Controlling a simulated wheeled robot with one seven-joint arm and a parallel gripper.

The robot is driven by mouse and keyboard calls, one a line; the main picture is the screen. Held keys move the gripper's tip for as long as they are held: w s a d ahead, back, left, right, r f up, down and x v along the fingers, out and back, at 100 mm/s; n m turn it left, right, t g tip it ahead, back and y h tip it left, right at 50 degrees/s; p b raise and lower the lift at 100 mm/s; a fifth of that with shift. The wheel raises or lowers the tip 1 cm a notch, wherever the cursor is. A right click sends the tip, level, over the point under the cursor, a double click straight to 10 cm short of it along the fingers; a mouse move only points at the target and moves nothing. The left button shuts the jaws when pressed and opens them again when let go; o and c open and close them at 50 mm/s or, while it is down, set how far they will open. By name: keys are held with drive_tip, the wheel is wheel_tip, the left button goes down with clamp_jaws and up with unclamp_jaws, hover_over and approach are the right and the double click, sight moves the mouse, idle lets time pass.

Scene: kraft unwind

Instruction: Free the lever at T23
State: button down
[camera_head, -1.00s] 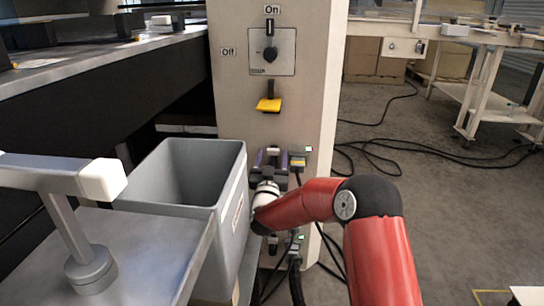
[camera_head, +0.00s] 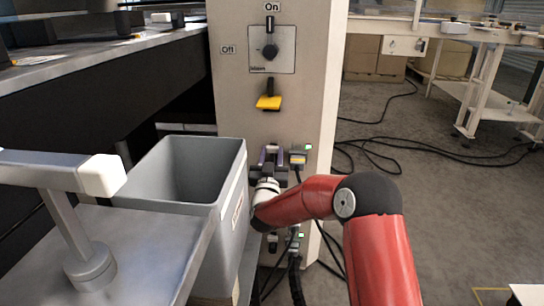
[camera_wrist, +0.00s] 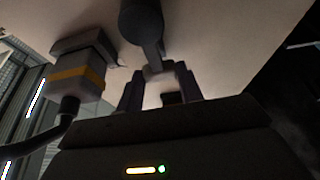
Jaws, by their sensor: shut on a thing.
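My gripper (camera_head: 272,154) is at the face of the beige machine column, low down, just right of the grey bin. In the wrist view my gripper (camera_wrist: 160,85) has its two purplish fingers on either side of a small pale piece (camera_wrist: 158,72), and it is shut on it. A dark, round-ended handle (camera_wrist: 142,22) meets this piece. I cannot tell whether it is the lever at T23; no such label is readable. Higher on the column, a yellow block (camera_head: 268,103) hangs at a small dark lever (camera_head: 270,86), apart from my gripper.
A yellow-banded connector (camera_head: 298,158) with a cable sits close to the right of my gripper; it also shows in the wrist view (camera_wrist: 78,78). The grey bin (camera_head: 228,195) stands close on the left. A rotary switch (camera_head: 270,52) is above. Cables hang below.

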drive_tip(key=shift+a+f+n, duration=0.1)
drive_tip(key=shift+f+n, duration=0.05)
drive_tip(key=shift+n, duration=0.15)
drive_tip(key=n+y+b, duration=0.1)
drive_tip(key=a+n+y+b, duration=0.1)
drive_tip(key=n+b, duration=0.1)
drive_tip(key=a+n+y+b, duration=0.1)
drive_tip(key=n, duration=0.1)
drive_tip(key=shift+f, duration=0.25)
drive_tip(key=n+b, duration=0.1)
drive_tip(key=n+y+b, duration=0.1)
drive_tip(key=a+n+g+y, duration=0.1)
drive_tip(key=n, duration=0.1)
drive_tip(key=shift+f+b, duration=0.3)
drive_tip(key=shift+b, duration=0.1)
drive_tip(key=n+b, duration=0.1)
drive_tip(key=a+f+n+g+y, duration=0.1)
drive_tip(key=n, duration=0.1)
drive_tip(key=n+b, duration=0.1)
drive_tip(key=n, duration=0.1)
drive_tip(key=shift+a+f+g+y+b, duration=0.2)
drive_tip(key=shift+a+g+y+b, duration=0.1)
drive_tip(key=shift+g+y, duration=0.1)
drive_tip(key=shift+a+f+n+g+b, duration=0.15)
drive_tip(key=shift+f+n+g+b, duration=0.15)
drive_tip(key=shift+n, duration=0.6)
drive_tip(key=shift+a+f+n+g+b, duration=0.2)
drive_tip(key=shift+f+n+b, duration=0.1)
drive_tip(key=shift+n, duration=0.6)
drive_tip(key=shift+w, duration=0.1)
